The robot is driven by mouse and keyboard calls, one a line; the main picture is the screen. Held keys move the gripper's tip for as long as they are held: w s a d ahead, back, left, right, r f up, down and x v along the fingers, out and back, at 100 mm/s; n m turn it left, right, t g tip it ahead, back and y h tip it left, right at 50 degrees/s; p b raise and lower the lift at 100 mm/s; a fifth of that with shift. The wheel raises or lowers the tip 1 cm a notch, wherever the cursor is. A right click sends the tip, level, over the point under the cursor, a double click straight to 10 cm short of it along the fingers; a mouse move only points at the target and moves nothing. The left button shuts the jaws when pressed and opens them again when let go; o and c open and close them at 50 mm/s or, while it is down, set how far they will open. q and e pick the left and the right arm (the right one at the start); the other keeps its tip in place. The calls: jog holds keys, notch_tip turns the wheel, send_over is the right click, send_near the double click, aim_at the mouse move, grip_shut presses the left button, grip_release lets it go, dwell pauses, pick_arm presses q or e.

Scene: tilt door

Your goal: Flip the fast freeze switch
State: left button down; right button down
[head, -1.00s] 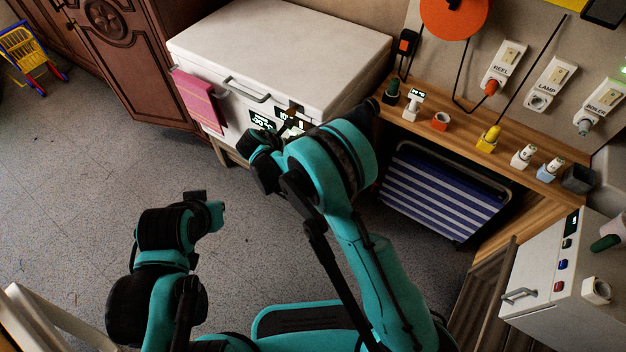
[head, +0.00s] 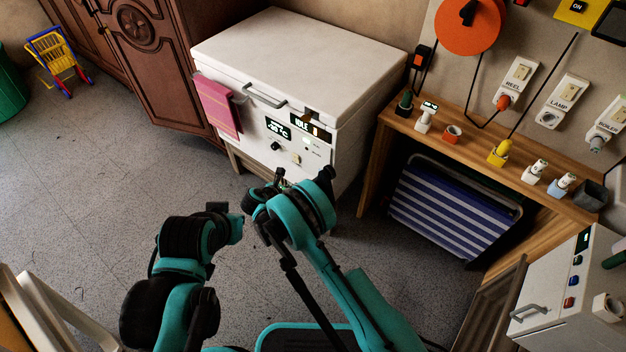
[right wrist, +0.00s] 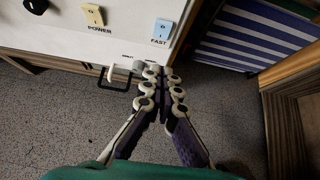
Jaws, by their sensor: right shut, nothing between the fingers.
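The white chest freezer (head: 290,50) stands at the back in the head view, with its lid down. Its front has lit displays, one reading IDLE (head: 304,125), and a cream switch (head: 296,159). In the right wrist view, the pale blue switch marked FAST (right wrist: 162,30) is on the freezer front, right of the cream POWER switch (right wrist: 93,15). My right gripper (right wrist: 166,73) is shut and empty, its tips just below the FAST switch in the picture and apart from it. My left gripper (head: 224,222) is low over the floor; its fingers are not clear.
A wooden bench (head: 470,135) with several plugs stands right of the freezer, a striped folded chair (head: 450,205) under it. Near my right fingertips are a grey fitting (right wrist: 138,66) and a black bracket (right wrist: 113,80). A pink towel (head: 217,105) hangs at the freezer's left.

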aim_at(322, 175)
jog(key=b+x, duration=0.1)
jog(key=x, duration=0.3)
jog(key=r+b+x, duration=0.1)
jog(key=b+x, duration=0.1)
jog(key=x, duration=0.2)
jog(key=w+b+x, duration=0.1)
jog(key=x, duration=0.3)
jog(key=shift+w+d+r+b, duration=0.1)
jog(key=shift+d+r+b, duration=0.15)
jog(key=shift+d+b, duration=0.15)
jog(key=shift+w+d+r, duration=0.1)
jog(key=shift+w+d, duration=0.1)
jog(key=shift+w, duration=0.15)
jog(key=shift+r, duration=0.1)
